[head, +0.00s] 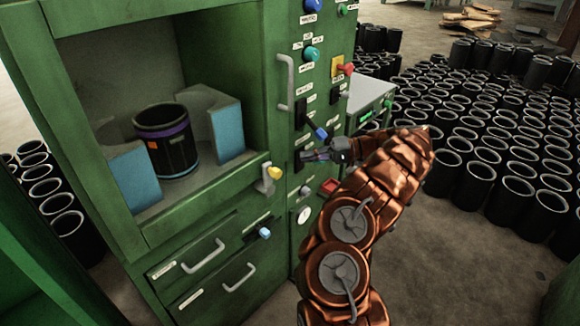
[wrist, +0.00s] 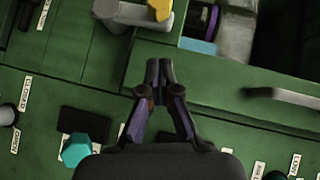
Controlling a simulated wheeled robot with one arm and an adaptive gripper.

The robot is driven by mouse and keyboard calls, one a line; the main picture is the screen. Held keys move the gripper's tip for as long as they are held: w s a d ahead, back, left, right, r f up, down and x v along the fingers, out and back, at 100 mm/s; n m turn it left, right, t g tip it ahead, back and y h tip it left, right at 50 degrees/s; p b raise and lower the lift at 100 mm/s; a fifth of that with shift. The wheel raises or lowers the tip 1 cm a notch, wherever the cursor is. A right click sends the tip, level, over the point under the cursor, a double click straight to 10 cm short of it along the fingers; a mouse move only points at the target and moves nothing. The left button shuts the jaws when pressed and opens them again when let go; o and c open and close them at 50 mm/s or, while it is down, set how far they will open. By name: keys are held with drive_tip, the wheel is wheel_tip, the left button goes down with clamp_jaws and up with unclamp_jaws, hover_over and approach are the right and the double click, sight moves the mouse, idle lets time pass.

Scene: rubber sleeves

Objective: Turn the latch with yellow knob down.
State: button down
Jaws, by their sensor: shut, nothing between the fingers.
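The latch (head: 264,186) is a small grey lever with a yellow knob (head: 275,173), mounted on the green cabinet at the lower right corner of its open compartment. In the wrist view the grey latch (wrist: 118,13) and the yellow knob (wrist: 160,8) show at the top edge, partly cut off. My gripper (head: 303,157) is shut and empty, in front of the control panel to the right of the knob. In the wrist view the fingertips (wrist: 160,68) are together, below the knob and apart from it.
A black sleeve (head: 163,140) stands between blue-faced blocks in the compartment. A blue knob (head: 321,133) and a red switch (head: 329,186) are close to my gripper. A lower latch with a blue knob (head: 264,233) and drawer handles (head: 203,256) lie below. Many black sleeves (head: 470,182) cover the floor at right.

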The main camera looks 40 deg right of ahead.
sight(266, 179)
drive_tip(key=a+f+p, duration=0.1)
drive_tip(key=a, duration=0.5)
drive_tip(key=shift+w+f, duration=0.35)
drive_tip(key=shift+a, duration=0.15)
drive_tip(key=shift+a, duration=0.15)
idle(0.4)
